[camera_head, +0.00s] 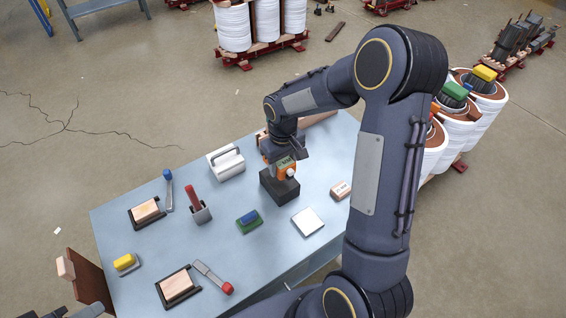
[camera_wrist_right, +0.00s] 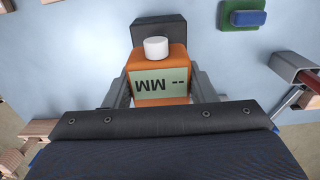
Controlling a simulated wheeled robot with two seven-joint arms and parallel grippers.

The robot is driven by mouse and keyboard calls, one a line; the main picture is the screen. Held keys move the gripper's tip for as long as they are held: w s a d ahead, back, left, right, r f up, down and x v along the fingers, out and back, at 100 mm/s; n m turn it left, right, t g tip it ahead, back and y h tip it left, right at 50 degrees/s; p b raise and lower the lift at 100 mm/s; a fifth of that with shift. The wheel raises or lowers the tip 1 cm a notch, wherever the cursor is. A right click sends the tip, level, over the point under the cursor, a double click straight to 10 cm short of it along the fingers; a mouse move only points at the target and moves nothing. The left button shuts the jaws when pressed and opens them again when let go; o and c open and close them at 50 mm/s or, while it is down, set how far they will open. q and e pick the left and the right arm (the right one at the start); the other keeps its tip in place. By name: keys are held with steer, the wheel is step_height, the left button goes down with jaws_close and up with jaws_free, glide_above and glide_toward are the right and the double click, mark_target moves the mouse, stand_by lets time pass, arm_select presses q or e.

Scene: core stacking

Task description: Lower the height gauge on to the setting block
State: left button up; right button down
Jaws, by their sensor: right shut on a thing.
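The height gauge is an orange box with a grey-green display and a white knob; it shows in the head view (camera_head: 286,166) and the right wrist view (camera_wrist_right: 160,84). My right gripper (camera_head: 277,158) is shut on it, with a grey finger at each side in the wrist view. A dark block, which I take for the setting block (camera_head: 279,189), stands on the table directly below the gauge. Its dark top also shows beyond the gauge in the wrist view (camera_wrist_right: 158,27). I cannot tell whether gauge and block touch.
The blue-grey table (camera_head: 235,270) holds a white handled block (camera_head: 226,163), a green pad with a blue piece (camera_head: 249,221), a white square (camera_head: 307,222), a small labelled block (camera_head: 340,190) and a red-handled tool in a holder (camera_head: 200,213). Bare tabletop lies between them.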

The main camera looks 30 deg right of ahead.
mark_target(283, 183)
steer(key=shift+f, duration=0.15)
stand_by(0.5)
steer(key=shift+f+b, duration=2.1)
steer(key=shift+f, duration=0.3)
steer(key=c, duration=0.5)
jaws_free()
step_height(283, 183, up, 7)
steer(key=shift+f, duration=0.1)
steer(key=shift+r, duration=0.55)
